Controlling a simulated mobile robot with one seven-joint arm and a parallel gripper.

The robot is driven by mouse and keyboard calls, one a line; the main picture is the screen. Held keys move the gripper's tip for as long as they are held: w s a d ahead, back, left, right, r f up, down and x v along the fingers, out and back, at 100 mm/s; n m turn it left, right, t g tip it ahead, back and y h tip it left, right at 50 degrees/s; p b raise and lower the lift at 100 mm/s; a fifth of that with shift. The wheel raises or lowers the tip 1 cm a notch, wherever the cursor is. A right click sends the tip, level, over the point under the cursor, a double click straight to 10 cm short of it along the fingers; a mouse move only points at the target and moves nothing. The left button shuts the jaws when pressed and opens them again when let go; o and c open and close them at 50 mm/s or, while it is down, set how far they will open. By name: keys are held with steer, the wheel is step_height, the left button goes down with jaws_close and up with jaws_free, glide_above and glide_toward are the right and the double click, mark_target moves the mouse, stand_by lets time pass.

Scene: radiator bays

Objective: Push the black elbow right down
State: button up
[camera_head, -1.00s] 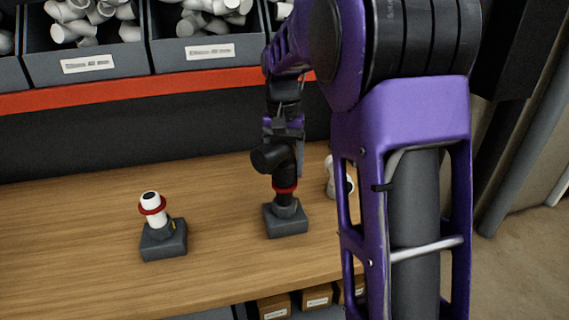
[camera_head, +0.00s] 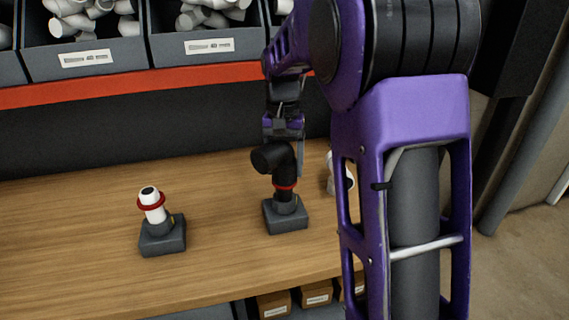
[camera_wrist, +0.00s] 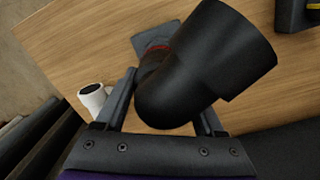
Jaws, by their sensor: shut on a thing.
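The black elbow (camera_head: 281,165) stands on a dark grey base block (camera_head: 286,217) with a red ring (camera_head: 285,187) low on its neck. Its open mouth points left in the head view. In the wrist view the black elbow (camera_wrist: 205,65) fills the middle, and the red ring and grey block show beyond it. My gripper (camera_head: 287,142) comes down on the elbow from above. In the wrist view its two grey fingers lie on either side of the elbow, shut on it. The joint inside the block's socket is hidden.
A second grey block (camera_head: 163,238) with a white pipe and red ring (camera_head: 151,203) stands to the left. A white fitting (camera_head: 343,172) lies right of the elbow, partly behind my arm. Bins of white fittings (camera_head: 92,58) stand above the red shelf edge.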

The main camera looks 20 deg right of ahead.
steer(key=shift+f+b, duration=0.3)
steer(key=shift+f, duration=0.5)
steer(key=o, duration=1.6)
steer(key=shift+c, duration=0.2)
steer(key=shift+r, duration=0.1)
